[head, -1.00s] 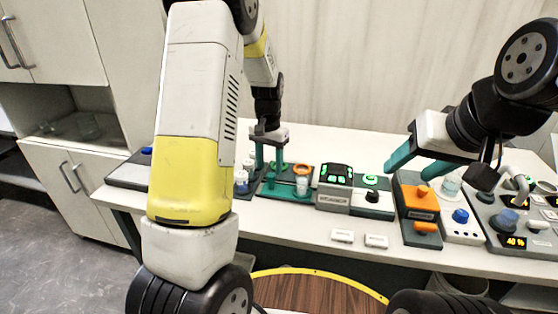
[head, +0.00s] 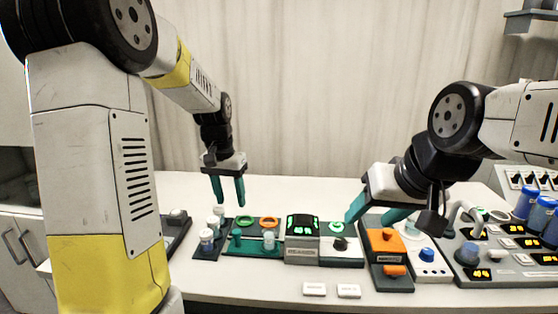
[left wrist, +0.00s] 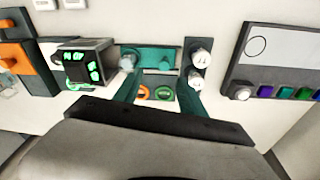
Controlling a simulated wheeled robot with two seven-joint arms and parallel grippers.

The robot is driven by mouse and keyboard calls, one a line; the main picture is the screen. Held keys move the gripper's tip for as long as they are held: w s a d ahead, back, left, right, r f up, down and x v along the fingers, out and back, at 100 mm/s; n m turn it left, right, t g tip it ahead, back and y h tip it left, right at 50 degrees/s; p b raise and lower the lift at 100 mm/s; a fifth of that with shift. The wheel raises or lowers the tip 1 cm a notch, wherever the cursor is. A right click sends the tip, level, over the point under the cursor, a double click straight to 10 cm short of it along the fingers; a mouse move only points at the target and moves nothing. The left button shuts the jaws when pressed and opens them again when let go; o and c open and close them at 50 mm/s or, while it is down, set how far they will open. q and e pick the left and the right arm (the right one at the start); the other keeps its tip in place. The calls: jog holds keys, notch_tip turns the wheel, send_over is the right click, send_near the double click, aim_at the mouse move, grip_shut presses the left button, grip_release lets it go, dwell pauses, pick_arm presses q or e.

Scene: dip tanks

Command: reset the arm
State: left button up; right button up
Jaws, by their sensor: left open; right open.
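My left gripper (head: 228,198) is open and empty. It hangs with its teal fingers pointing down, above the left end of the green stand (head: 240,248). The stand carries an orange ring, a green ring and a clear cup (head: 269,240). In the left wrist view my left gripper (left wrist: 160,95) has its fingers apart, with the rings showing between them. My right gripper (head: 375,212) is open, its teal fingers pointing down and left, over the area of the green-lit device and the orange block. Nothing shows between its fingers.
A display box (head: 302,240) with green digits stands right of the stand. Beside it are a black-knob device (head: 341,250), an orange block (head: 386,242) and a control panel (head: 490,262). Capped vials (head: 207,240) stand left. Two white labels lie at the front edge.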

pick_arm(q)
jog(key=s+d+r+n+t, duration=0.1)
jog(key=s+r, duration=0.4)
jog(key=s, duration=0.5)
jog(key=s+d+r+n+t+h, duration=0.1)
jog(key=s+r+t, duration=0.3)
jog(key=s, duration=0.7)
jog(key=shift+d+r, duration=0.2)
jog(key=shift+r, duration=0.15)
